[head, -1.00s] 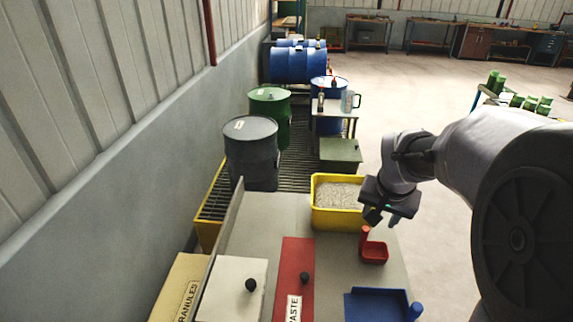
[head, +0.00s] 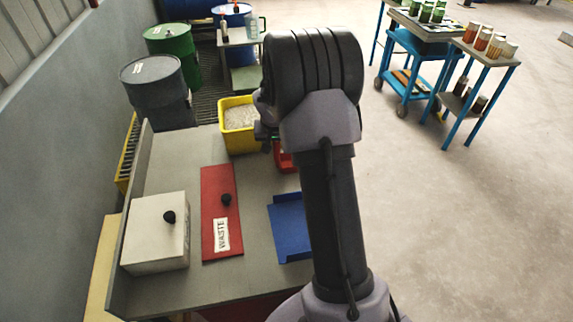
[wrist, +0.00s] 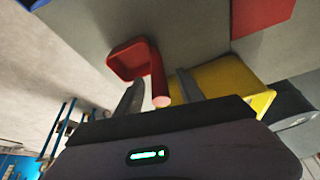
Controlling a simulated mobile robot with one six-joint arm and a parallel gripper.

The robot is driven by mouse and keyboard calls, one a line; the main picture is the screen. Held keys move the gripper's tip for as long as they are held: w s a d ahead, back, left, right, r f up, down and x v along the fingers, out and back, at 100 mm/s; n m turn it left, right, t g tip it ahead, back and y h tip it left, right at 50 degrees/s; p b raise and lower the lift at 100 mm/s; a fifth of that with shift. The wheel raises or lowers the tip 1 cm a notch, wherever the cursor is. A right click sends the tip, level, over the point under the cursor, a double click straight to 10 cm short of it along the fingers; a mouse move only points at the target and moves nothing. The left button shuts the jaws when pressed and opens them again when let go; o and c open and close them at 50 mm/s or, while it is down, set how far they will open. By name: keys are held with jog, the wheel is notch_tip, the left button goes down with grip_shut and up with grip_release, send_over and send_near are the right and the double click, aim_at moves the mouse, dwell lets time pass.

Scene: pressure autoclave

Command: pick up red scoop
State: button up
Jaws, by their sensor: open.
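The red scoop (head: 285,161) lies on the grey bench top, mostly hidden behind my arm in the head view. The wrist view shows its square red pan (wrist: 128,60) and its upright handle pointing toward the camera. My gripper (wrist: 158,80) is open, with one finger on each side of the handle in that picture. The handle appears between the fingers, but I cannot tell how deep it is or whether they touch it. In the head view my gripper is largely hidden by my arm, near the yellow bin.
The yellow bin of pale granules (head: 238,128) stands just behind the scoop; its side (wrist: 215,85) is near one finger. A blue tray (head: 290,225), a red waste lid (head: 221,200) and a white box (head: 156,230) are on the bench. Drums stand behind.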

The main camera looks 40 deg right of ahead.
jog(key=x, duration=0.3)
jog(key=shift+f+b, duration=0.15)
jog(key=shift+b, duration=0.25)
jog(key=shift+c, duration=0.3)
grip_shut()
dwell(0.6)
